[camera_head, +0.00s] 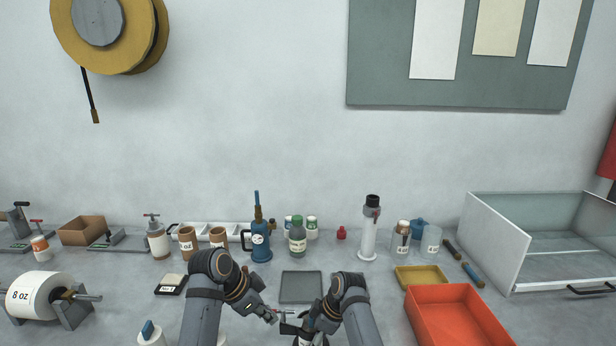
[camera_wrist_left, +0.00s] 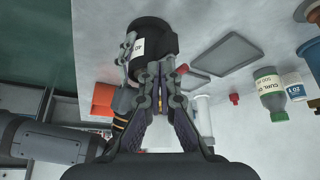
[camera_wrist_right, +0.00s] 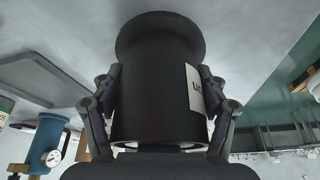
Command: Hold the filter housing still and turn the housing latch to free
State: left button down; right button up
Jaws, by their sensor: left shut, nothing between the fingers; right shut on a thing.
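The filter housing is a black cylinder with a wide rim and a white label. It fills the middle of the right wrist view (camera_wrist_right: 155,70) and shows at the top of the left wrist view (camera_wrist_left: 148,42). My right gripper (camera_wrist_right: 160,100) is shut on it, one finger on each side. My left gripper (camera_wrist_left: 160,88) is shut and empty, its fingertips close beside the housing; I cannot tell whether they touch it. A small red part (camera_wrist_left: 197,72) shows just past the left fingertips; I cannot tell whether it is the latch. In the head view my left gripper (camera_head: 273,315) is left of the housing.
A grey tray (camera_head: 301,287) lies behind the grippers. A blue pump with a gauge (camera_head: 260,245), a green-capped bottle (camera_head: 297,238) and a white column (camera_head: 368,240) stand farther back. A red-orange bin (camera_head: 455,318) and a yellow tray (camera_head: 421,276) are at the right.

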pick_arm(q)
jog(key=shift+s+a, duration=0.2)
jog(key=shift+s, duration=0.05)
notch_tip(320, 180, up, 7)
jog(key=w+a, duration=0.2)
jog(key=w, duration=0.1)
notch_tip(320, 180, down, 7)
dwell(0.5)
jog(key=shift+d, duration=0.6)
dwell(0.8)
jog(key=shift+s+d, duration=0.1)
jog(key=shift+s, duration=0.35)
jog(key=shift+s+d, duration=0.4)
jog(key=shift+s, duration=0.2)
jog(key=shift+s+d, duration=0.15)
jog(key=shift+d, duration=0.05)
